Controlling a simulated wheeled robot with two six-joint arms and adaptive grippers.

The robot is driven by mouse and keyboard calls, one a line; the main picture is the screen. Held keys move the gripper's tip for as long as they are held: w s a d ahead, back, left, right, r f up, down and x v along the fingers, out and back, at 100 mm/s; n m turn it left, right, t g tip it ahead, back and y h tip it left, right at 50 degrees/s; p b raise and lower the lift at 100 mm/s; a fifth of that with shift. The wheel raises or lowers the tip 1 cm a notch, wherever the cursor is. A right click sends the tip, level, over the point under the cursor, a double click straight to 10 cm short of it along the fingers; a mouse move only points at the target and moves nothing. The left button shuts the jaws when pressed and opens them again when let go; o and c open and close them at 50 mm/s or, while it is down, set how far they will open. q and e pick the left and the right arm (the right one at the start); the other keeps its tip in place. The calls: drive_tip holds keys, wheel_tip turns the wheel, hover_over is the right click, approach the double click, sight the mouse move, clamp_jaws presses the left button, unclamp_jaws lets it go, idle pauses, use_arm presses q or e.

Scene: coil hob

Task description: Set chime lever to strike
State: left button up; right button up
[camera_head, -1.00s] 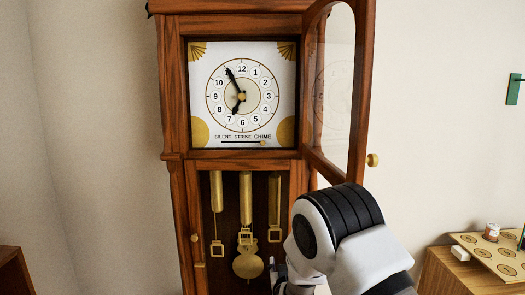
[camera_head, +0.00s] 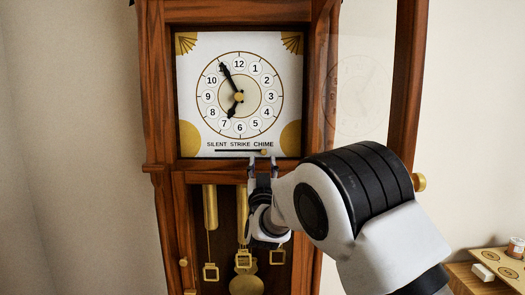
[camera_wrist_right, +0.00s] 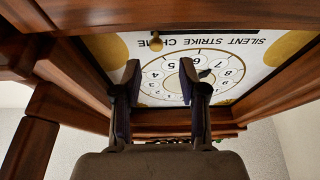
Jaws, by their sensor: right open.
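The chime lever (camera_head: 264,152) is a small brass knob at the right end of a dark slot, under the word CHIME on the white clock dial (camera_head: 205,130). The words SILENT, STRIKE and CHIME run left to right above the slot. The lever also shows in the right wrist view (camera_wrist_right: 156,42), where the dial appears upside down. My right gripper (camera_head: 262,164) is open and empty, just below the lever in the head view. In the wrist view its fingertips (camera_wrist_right: 160,68) are apart, with the knob beyond the gap. My left gripper is out of view.
The glazed clock door (camera_head: 408,80) stands open at the right, with a brass knob (camera_head: 419,182). A wooden ledge (camera_head: 205,172) runs below the dial. Brass weights (camera_head: 210,208) and a pendulum (camera_head: 246,286) hang below. A wooden cabinet (camera_head: 470,283) stands at lower right.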

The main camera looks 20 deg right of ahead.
sight(264, 153)
drive_tip(key=x, duration=0.2)
drive_tip(key=p+x, duration=0.1)
drive_tip(key=x, duration=0.1)
drive_tip(key=f+x, duration=0.1)
drive_tip(key=shift+w+d+r+p, duration=0.15)
drive_tip(key=shift+w+d+p, duration=0.15)
drive_tip(key=shift+w+d, duration=0.2)
drive_tip(key=shift+s+a+r, duration=0.35)
drive_tip(key=shift+s, duration=0.05)
drive_tip(key=shift+c, duration=1)
clamp_jaws()
